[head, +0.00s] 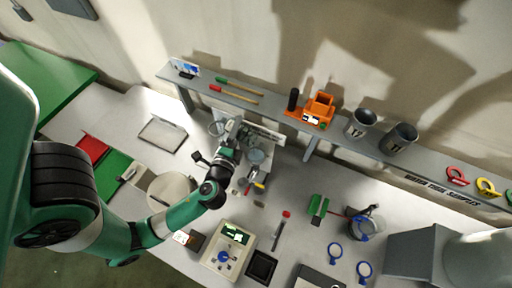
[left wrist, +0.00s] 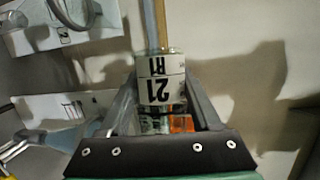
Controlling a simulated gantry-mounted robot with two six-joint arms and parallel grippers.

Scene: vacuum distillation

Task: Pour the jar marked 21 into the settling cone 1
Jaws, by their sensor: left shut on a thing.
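My left gripper (head: 230,143) is at the back of the table, between two clear cone-shaped vessels at the rack. In the left wrist view it is shut on a clear jar (left wrist: 161,82), whose white label reads "21" and "R1" upside down in the picture. The jar's contents are hard to make out. One glass cone (head: 217,128) is left of the gripper, and another (head: 256,157) is to its right. A clear ring-held vessel (left wrist: 70,12) shows at the upper left of the wrist view. I cannot read which cone is 1. My right gripper is not in view.
A grey shelf (head: 340,140) runs along the back with an orange holder (head: 319,108) and two metal cups (head: 360,122). A scale-like device (head: 229,248), a black tray (head: 262,267) and a white round plate (head: 171,190) stand in front.

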